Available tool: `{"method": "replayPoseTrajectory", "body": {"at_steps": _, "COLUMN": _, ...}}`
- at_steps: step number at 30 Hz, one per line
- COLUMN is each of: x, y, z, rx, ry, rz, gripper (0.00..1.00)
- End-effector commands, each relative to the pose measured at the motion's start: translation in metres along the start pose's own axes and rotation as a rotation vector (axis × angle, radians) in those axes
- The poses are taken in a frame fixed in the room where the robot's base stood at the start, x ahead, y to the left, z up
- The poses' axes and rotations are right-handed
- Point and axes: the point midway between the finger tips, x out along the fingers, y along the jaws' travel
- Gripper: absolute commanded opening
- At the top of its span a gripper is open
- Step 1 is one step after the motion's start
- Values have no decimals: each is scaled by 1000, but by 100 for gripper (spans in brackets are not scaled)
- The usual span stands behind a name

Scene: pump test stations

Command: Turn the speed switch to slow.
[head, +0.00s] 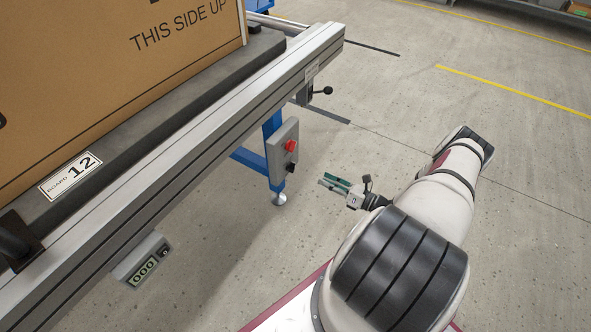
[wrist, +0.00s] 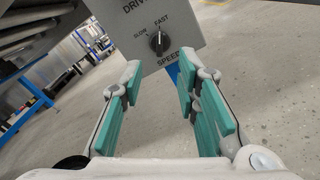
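The speed switch is a black knob (wrist: 158,43) on a grey control box (wrist: 175,15), between my fingers in the wrist view and beyond their tips. SLOW is printed at its upper left, FAST above it and SPEED below. Its pale mark appears to point up toward FAST. In the head view the control box (head: 280,152) hangs below the conveyor rail, with a red button (head: 291,145) above the black knob (head: 291,168). My gripper (head: 328,182) is open and empty, to the right of the box and apart from it. Its teal-padded fingers (wrist: 160,85) also show in the wrist view.
A conveyor rail (head: 200,140) carries a dark board with a large carton (head: 100,70). A small counter box (head: 143,262) and a black-handled lever (head: 318,92) hang from the rail. A blue leg (head: 274,170) stands behind the control box. The floor on the right is clear.

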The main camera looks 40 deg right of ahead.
Motion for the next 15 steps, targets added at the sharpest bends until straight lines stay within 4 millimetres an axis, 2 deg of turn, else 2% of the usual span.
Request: {"method": "replayPoseTrajectory", "body": {"at_steps": 15, "x": 96, "y": 0, "z": -2, "rx": -2, "ry": 3, "rz": 4, "gripper": 29}}
